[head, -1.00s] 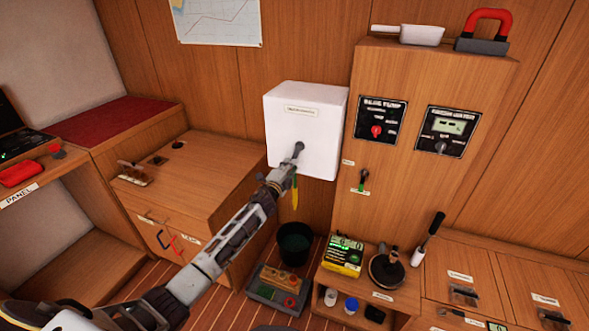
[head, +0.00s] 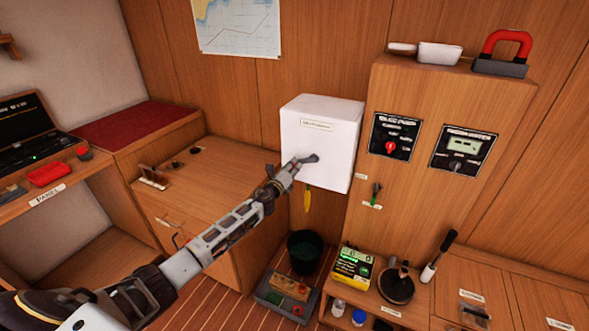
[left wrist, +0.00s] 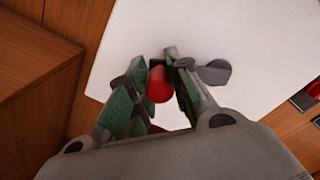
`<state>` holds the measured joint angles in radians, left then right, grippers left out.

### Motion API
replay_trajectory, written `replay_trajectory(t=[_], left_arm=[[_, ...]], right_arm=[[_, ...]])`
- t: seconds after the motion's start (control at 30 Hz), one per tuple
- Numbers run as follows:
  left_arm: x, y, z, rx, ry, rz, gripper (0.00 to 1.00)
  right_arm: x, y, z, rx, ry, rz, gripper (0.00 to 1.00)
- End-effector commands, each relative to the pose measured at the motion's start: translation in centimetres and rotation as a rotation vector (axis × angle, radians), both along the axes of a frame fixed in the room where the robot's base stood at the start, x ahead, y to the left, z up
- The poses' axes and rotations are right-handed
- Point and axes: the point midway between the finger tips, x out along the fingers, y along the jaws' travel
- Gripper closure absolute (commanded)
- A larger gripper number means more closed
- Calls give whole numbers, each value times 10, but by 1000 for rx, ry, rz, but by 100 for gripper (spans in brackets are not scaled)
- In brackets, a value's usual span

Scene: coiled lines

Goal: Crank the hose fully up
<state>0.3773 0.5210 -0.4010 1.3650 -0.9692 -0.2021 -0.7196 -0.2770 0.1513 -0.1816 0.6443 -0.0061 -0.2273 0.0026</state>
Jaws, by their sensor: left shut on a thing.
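The white reel box (head: 318,150) hangs on the wood wall, with a small label on its front. A grey crank (head: 309,158) sits on its front. The yellow hose end (head: 307,201) hangs just below the box, and any hose inside is hidden. My left gripper (head: 291,168) is at the crank, on the lower left of its hub. In the left wrist view, my left gripper (left wrist: 157,76) is shut on the red crank knob (left wrist: 159,86), and the grey crank hub (left wrist: 216,72) lies to the right of it. My right gripper is not in view.
A dark bucket (head: 304,250) stands on the floor below the box. A wooden cabinet (head: 410,105) with dial panels stands close on the right. A wooden counter (head: 215,165) is on the left. The wall just left of the box is bare.

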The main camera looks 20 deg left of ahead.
Motion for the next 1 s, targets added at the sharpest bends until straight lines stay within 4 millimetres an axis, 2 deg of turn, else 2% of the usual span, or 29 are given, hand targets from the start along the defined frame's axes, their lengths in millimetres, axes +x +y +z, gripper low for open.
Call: replay_trajectory(t=[0.2,0.6,0.63,0.77,0.8,1.0], left_arm=[[1,4,7,51,-5,3,100],[1,3,7,57,-6,3,100],[1,3,8,56,-6,3,76],[1,3,7,56,-6,3,59],[1,3,7,56,-5,2,56],[1,2,6,56,-4,1,56]], right_arm=[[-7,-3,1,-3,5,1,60],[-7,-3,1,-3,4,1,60],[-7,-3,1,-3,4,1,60],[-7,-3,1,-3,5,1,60],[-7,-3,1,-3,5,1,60],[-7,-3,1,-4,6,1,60]])
